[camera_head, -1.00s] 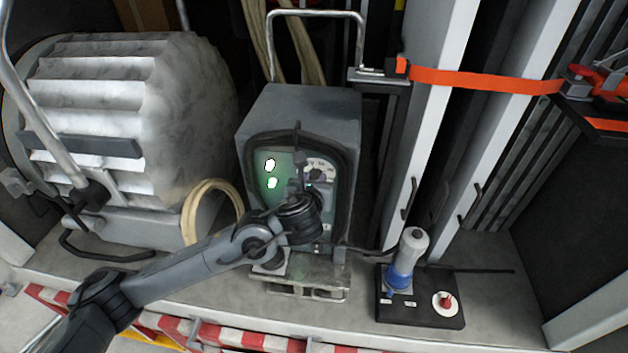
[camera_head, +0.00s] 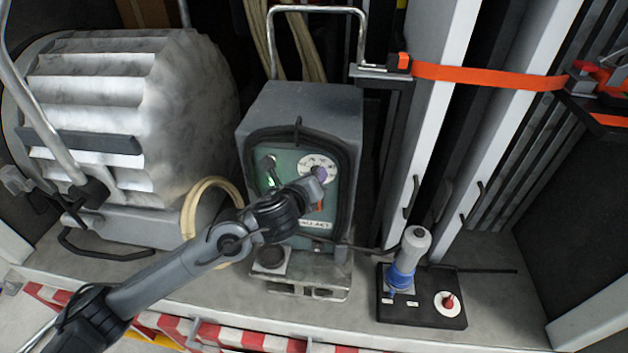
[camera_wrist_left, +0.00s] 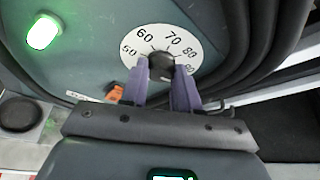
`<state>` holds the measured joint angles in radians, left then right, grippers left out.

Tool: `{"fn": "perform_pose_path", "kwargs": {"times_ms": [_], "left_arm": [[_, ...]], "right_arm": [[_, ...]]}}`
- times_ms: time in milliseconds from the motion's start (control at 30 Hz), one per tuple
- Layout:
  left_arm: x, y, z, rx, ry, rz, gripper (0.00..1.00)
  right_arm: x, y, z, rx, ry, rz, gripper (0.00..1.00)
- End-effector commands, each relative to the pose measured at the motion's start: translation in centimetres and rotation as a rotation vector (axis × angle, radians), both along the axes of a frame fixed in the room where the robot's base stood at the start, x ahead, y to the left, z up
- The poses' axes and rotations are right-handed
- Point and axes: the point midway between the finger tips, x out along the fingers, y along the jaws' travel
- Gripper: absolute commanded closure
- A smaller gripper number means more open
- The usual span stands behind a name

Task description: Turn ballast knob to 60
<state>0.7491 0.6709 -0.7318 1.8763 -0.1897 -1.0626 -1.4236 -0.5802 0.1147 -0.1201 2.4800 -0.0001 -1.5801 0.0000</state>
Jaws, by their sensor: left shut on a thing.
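The ballast knob (camera_wrist_left: 162,63) is small and black, in the middle of a white dial (camera_wrist_left: 185,40) marked 50, 60, 70, 80 and more. In the head view the dial (camera_head: 312,161) is on the green front panel of the grey ballast box (camera_head: 300,108). My left gripper (camera_wrist_left: 161,72) has its two purple fingers on either side of the knob, shut on it. It also shows at the dial in the head view (camera_head: 319,175). The fingers hide the lower dial, and I cannot tell which number the knob points to. My right gripper is not in view.
An orange switch (camera_wrist_left: 115,93) and a lit green lamp (camera_wrist_left: 43,32) are near the dial. Thick black cable frames the panel. A large ribbed lamp head (camera_head: 150,95) stands left; a black base with a blue-and-white handle (camera_head: 408,262) stands right.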

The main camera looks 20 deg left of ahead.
Motion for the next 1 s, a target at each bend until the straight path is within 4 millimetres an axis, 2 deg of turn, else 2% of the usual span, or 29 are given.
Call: {"fn": "perform_pose_path", "kwargs": {"times_ms": [1000], "left_arm": [[-0.1, 0.3, -1.3, -0.948, -0.210, 0.000, 1.00]], "right_arm": [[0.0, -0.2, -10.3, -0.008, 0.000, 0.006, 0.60]]}}
